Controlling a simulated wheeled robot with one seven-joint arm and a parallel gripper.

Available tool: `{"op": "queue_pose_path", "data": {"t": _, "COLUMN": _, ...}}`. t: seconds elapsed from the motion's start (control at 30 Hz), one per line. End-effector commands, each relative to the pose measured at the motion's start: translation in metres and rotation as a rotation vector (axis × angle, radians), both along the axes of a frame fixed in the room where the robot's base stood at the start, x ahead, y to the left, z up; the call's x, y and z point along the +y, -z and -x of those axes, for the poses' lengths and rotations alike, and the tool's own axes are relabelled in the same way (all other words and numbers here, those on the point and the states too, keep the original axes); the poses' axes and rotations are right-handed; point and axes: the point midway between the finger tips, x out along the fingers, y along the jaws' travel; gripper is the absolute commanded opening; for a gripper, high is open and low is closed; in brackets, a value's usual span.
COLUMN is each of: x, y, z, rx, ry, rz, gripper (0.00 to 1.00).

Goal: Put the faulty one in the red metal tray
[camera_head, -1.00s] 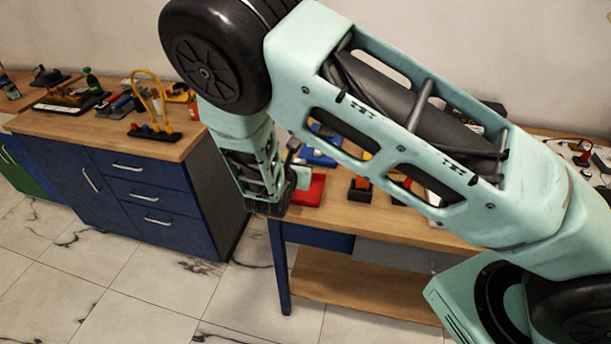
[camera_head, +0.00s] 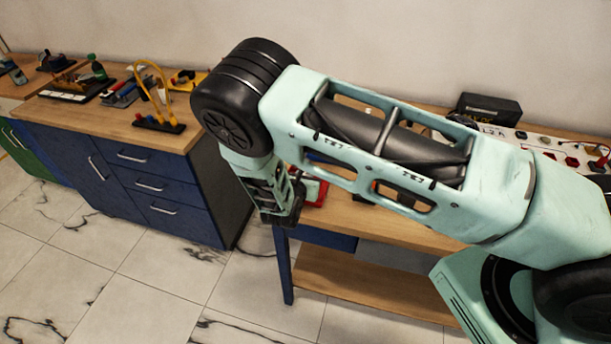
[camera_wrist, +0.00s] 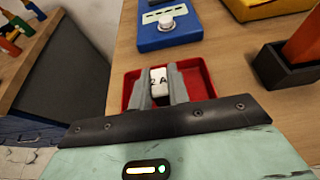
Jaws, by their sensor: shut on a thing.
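In the wrist view my gripper (camera_wrist: 160,88) is shut on a small white block marked "2A" (camera_wrist: 158,78). The block is between the two grey fingers, over the red metal tray (camera_wrist: 131,84) in this view. I cannot tell whether the block touches the tray floor. The red tray is on the wooden bench near its edge. In the head view only a part of the red tray (camera_head: 318,192) shows, beside my wrist; the fingers and the block are hidden there behind my arm.
A blue device with a white knob (camera_wrist: 169,27) stands just beyond the tray. A dark holder with an orange block (camera_wrist: 290,64) is at the right, and a yellow thing (camera_wrist: 262,8) is at the upper right. A blue cabinet (camera_head: 130,180) stands left across a floor gap.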

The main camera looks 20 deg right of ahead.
Motion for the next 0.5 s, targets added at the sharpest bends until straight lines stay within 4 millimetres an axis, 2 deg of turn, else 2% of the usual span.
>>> {"op": "queue_pose_path", "data": {"t": 0.17, "x": -0.001, "y": 0.015, "z": 0.0, "rx": -0.001, "ry": 0.001, "rz": 0.001, "gripper": 0.0}}
{"op": "queue_pose_path", "data": {"t": 0.5, "x": 0.0, "y": 0.019, "z": 0.0, "rx": -0.002, "ry": 0.0, "rz": 0.001, "gripper": 0.0}}
